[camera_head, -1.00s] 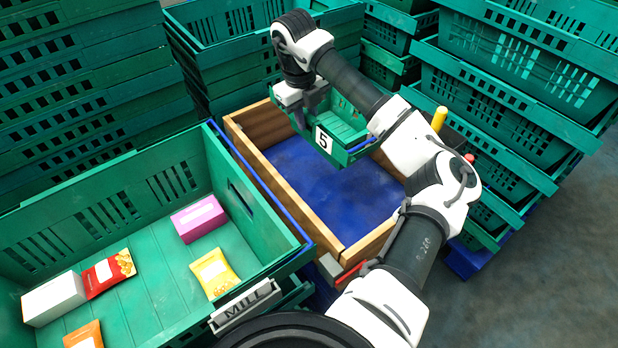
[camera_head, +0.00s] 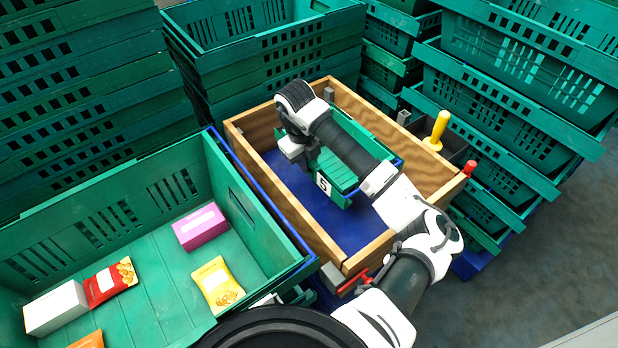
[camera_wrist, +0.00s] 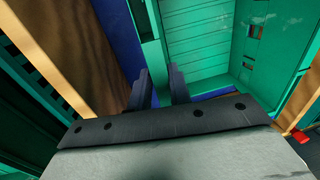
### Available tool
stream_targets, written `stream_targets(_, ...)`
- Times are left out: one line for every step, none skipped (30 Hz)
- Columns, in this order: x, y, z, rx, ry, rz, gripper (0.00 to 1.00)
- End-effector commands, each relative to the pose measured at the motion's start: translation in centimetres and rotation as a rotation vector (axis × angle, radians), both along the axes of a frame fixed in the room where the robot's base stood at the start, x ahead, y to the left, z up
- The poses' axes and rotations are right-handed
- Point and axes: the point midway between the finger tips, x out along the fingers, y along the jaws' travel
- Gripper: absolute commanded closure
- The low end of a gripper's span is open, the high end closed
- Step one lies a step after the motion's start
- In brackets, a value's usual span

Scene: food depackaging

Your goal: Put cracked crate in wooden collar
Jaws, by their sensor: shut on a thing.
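The small green crate (camera_head: 335,172) has a white label with a black 5 on its near end. It is inside the walls of the wooden collar (camera_head: 287,198), above or on its blue floor; I cannot tell if it touches the floor. My gripper (camera_head: 303,165) is shut on the crate's left side wall. In the wrist view, the two dark fingers (camera_wrist: 160,88) are at the wall of the crate (camera_wrist: 205,45), with the blue floor and a wooden wall to the left. No crack is clear to see; my arm hides part of the crate.
A large green crate (camera_head: 262,205) with food packs stands left of the collar. Tall green crate stacks (camera_head: 500,75) rise behind and to the right. A yellow-handled tool (camera_head: 437,130) and a red knob (camera_head: 470,168) stand at the collar's right edge.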

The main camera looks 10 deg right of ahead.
Motion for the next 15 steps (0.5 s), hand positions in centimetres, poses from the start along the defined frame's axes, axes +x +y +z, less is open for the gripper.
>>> stream_targets(-0.1,0.0,-1.0,0.003,0.002,-0.002,1.00)
stream_targets(0.0,-0.1,-1.5,0.002,0.000,-0.002,1.00)
stream_targets(0.0,0.0,-2.2,0.002,0.000,-0.002,1.00)
stream_targets(0.0,0.0,-2.6,0.001,0.001,-0.002,1.00)
stream_targets(0.0,-0.1,-2.9,0.000,0.001,-0.002,1.00)
stream_targets(0.0,-0.1,-3.2,0.000,0.000,-0.002,1.00)
stream_targets(0.0,-0.1,-3.4,0.000,-0.001,-0.001,1.00)
stream_targets(0.1,-0.1,-3.6,0.000,-0.001,-0.001,1.00)
stream_targets(0.1,-0.1,-3.8,0.000,-0.001,-0.001,1.00)
stream_targets(0.1,-0.1,-4.0,0.000,-0.001,-0.001,1.00)
stream_targets(0.0,-0.1,-4.2,0.000,-0.001,-0.001,1.00)
stream_targets(0.0,-0.1,-4.6,0.000,0.000,-0.001,1.00)
stream_targets(0.0,0.0,-5.0,0.000,0.001,-0.001,1.00)
stream_targets(0.0,0.0,-5.4,0.001,0.001,-0.001,1.00)
stream_targets(0.0,0.0,-6.1,0.001,0.001,-0.002,1.00)
